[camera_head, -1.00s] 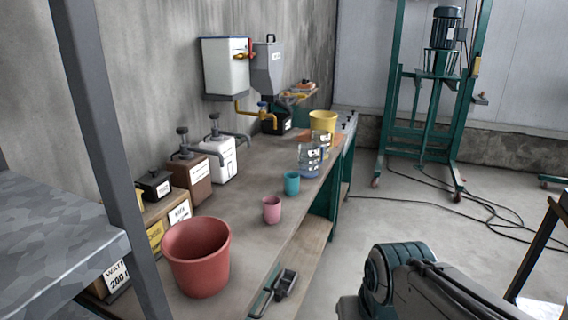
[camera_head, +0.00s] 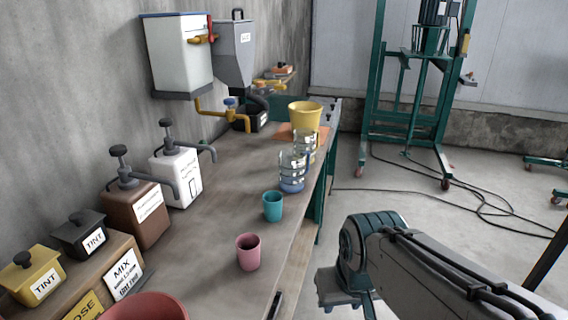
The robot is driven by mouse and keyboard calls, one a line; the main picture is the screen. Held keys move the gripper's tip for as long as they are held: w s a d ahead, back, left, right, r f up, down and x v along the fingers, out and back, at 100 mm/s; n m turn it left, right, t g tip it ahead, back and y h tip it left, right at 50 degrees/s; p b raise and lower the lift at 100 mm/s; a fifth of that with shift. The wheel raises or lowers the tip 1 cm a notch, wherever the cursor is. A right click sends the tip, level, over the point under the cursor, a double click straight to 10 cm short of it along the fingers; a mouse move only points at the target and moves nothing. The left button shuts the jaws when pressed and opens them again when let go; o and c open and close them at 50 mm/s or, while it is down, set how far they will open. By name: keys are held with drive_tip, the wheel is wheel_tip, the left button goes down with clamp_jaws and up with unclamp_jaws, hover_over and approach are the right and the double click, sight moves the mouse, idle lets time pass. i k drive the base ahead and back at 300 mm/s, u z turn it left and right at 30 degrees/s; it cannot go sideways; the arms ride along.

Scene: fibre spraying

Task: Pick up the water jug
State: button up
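The water jug looks to be the clear, bluish see-through vessel (camera_head: 293,172) on the workbench, towards its right edge. It stands upright behind the teal cup (camera_head: 272,207) and in front of the yellow bucket (camera_head: 305,116). Part of my arm shows at the lower right, apart from the jug and beyond the bench edge. My gripper's fingers are not visible.
A pink cup (camera_head: 248,252) and a red bucket (camera_head: 146,308) stand nearer on the bench (camera_head: 212,240). Brown (camera_head: 137,212) and white (camera_head: 178,175) pump containers line the left side. A white tank (camera_head: 178,55) hangs on the wall. Open floor (camera_head: 425,215) lies right of the bench.

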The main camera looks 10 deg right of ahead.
sight(292, 161)
drive_tip(key=z, duration=0.5)
drive_tip(key=k, duration=1.2)
drive_tip(key=z, duration=0.7)
drive_tip(key=i, duration=3.05)
drive_tip(key=u, duration=1.3)
drive_tip(key=i, duration=0.9)
drive_tip(key=u, duration=1.35)
drive_tip(key=i, duration=0.45)
drive_tip(key=u, duration=0.25)
